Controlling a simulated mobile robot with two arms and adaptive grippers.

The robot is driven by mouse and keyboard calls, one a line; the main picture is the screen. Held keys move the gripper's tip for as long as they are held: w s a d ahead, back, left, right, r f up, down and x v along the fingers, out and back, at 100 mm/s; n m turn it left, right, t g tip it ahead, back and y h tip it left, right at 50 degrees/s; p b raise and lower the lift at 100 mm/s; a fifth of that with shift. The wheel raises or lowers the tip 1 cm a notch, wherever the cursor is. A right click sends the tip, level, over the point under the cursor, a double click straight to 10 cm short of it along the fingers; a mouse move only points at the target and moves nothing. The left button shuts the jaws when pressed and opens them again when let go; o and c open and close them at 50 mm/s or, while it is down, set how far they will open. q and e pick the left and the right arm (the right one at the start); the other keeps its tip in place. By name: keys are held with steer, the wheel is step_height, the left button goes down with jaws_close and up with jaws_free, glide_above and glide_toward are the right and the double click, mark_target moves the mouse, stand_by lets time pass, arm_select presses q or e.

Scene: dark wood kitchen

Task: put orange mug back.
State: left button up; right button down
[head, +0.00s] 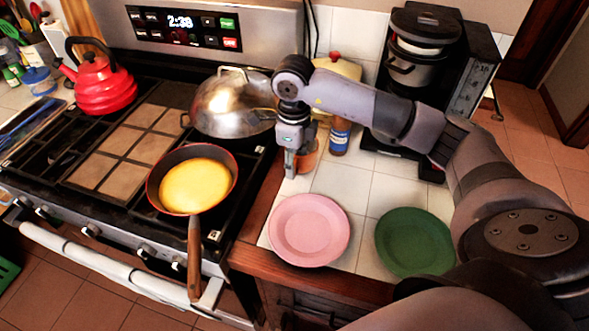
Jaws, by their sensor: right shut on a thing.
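The orange mug (309,158) stands out partly behind my right gripper (292,170), on the white tiled counter left of the coffee maker. My right gripper points down and is shut on the mug at its left side. The gripper hides part of the mug, and I cannot tell whether the mug's base touches the counter. My left gripper is not in view.
A pink plate (308,230) and a green plate (414,243) lie on the counter in front. A bottle (340,135) and the coffee maker (415,65) stand behind. On the stove at left are a pan (165,180), a domed metal pot (232,104) and a red kettle (103,85).

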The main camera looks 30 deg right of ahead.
step_height(320, 180, down, 4)
steer(key=shift+r+p, duration=0.2)
steer(key=shift+p, duration=0.2)
steer(key=shift+f, duration=0.25)
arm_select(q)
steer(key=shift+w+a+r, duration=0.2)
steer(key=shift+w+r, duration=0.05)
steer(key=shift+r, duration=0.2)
arm_select(e)
steer(key=shift+f, duration=0.2)
steer(key=c, duration=0.9)
jaws_free()
steer(key=shift+r, duration=0.1)
steer(key=shift+c, duration=0.2)
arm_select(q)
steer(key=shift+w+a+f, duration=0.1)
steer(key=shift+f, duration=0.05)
